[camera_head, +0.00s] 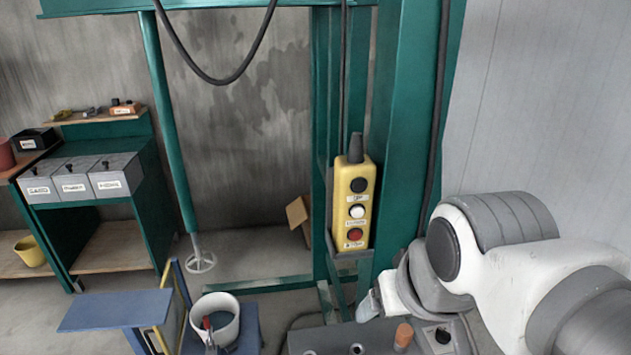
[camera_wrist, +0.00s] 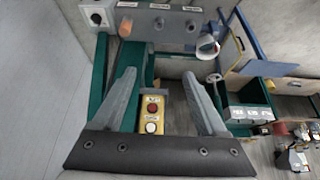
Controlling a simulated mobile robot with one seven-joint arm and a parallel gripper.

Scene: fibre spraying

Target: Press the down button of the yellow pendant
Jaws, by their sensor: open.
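The labels are too small to read surely. In the wrist view, part of the pendant (camera_wrist: 143,116) shows between the fingers of my gripper (camera_wrist: 160,75), with the red and white buttons visible and the black one hidden. My gripper is open and empty, apart from the pendant.
A green post (camera_head: 398,130) stands right beside the pendant. A grey panel (camera_head: 320,340) with an orange knob (camera_head: 403,336) lies low in front. A white bucket (camera_head: 215,318) stands left of it.

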